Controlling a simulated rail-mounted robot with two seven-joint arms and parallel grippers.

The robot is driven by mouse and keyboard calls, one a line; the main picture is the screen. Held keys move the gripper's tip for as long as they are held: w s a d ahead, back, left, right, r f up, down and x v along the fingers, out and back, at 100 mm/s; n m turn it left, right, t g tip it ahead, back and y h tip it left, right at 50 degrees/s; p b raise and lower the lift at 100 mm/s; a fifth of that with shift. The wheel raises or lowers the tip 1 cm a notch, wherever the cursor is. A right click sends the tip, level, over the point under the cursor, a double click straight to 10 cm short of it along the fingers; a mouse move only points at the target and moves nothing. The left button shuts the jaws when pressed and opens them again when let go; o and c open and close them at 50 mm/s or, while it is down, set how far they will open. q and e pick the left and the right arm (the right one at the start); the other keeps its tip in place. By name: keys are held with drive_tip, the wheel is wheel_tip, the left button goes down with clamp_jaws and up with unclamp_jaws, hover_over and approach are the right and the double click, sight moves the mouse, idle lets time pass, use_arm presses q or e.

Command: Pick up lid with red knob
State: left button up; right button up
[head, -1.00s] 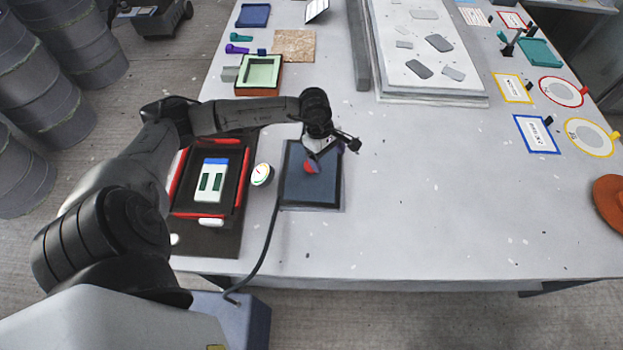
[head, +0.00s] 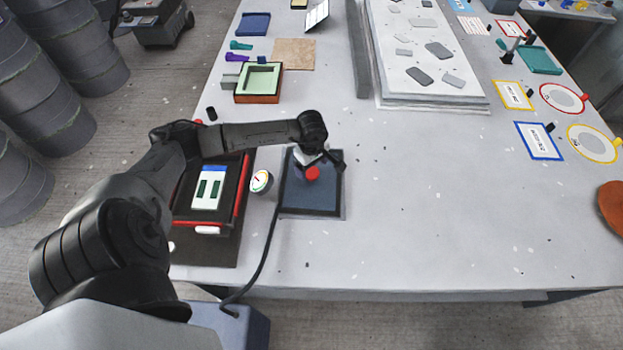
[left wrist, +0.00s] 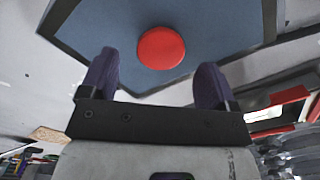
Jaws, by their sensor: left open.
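The lid is a dark blue square panel (head: 310,198) with a dark rim, lying on the table in the head view. Its round red knob (head: 312,173) stands near its middle. In the left wrist view the knob (left wrist: 161,48) shows just beyond and between the fingertips, with the blue lid surface (left wrist: 215,38) around it. My left gripper (left wrist: 157,66) is open and empty, its two dark purple fingers apart on either side of the knob's line. In the head view the wrist hides the lid's far part. My right gripper is not in view.
A black case with red edges (head: 242,187) and a round gauge (head: 261,182) stand close left of the lid. A black hose (head: 264,255) runs along its left side. A green-lined mould (head: 260,80) lies farther back. The table right of the lid is clear.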

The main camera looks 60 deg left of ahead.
sight(312, 172)
use_arm(q)
drive_tip(key=shift+s+f, duration=0.1)
drive_tip(key=shift+f, duration=2.4)
drive_tip(key=shift+c, duration=0.2)
drive_tip(key=c, duration=1.2)
